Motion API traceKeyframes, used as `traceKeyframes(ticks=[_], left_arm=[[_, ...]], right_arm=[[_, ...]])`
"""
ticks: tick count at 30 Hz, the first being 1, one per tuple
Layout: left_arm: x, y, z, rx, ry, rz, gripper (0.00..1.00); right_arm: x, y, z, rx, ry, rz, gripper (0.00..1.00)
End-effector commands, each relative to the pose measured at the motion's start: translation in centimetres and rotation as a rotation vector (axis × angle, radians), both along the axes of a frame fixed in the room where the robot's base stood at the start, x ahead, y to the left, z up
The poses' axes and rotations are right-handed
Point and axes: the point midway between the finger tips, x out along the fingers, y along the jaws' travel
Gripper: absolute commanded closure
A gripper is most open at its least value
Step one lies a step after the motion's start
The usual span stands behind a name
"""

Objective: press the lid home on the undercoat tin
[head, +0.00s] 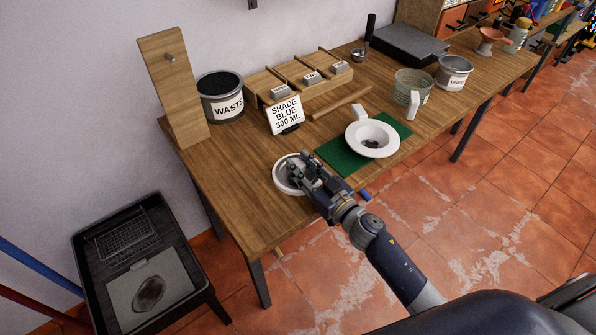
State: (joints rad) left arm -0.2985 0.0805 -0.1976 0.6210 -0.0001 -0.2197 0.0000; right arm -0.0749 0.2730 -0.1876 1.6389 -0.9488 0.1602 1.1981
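The undercoat tin (453,74) is a grey tin with a white label, partly readable as "UNDER", at the table's right front edge. Its top shows a grey surface inside the rim; I cannot tell whether that is paint or a lid. A round, pale, rimmed disc (282,183), which looks like a lid, lies at the table's near left edge. My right gripper (304,168) is over the disc's right side and hides part of it. Its fingertips are too small and covered to show whether they grip it. My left gripper is not in view.
Behind are a "SHADE BLUE 300 ML" card (285,115), a waste tin (221,107) and a wooden rack (262,85). A dark scale-like slab (402,45) lies farther back.

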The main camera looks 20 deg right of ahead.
Motion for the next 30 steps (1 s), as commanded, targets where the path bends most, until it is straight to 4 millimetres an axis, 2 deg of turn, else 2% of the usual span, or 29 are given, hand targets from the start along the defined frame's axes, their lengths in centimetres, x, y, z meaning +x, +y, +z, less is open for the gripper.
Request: traceKeyframes(ticks=[11,24,30], left_arm=[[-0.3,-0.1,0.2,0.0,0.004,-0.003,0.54],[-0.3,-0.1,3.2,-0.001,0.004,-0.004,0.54],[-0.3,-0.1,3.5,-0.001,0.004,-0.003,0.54]], right_arm=[[0.0,-0.1,0.5,-0.002,-0.002,0.0,0.96],[0.0,0.0,8.4,-0.003,-0.003,0.002,0.96],[0.0,0.0,10.0,-0.001,-0.001,0.001,0.96]])
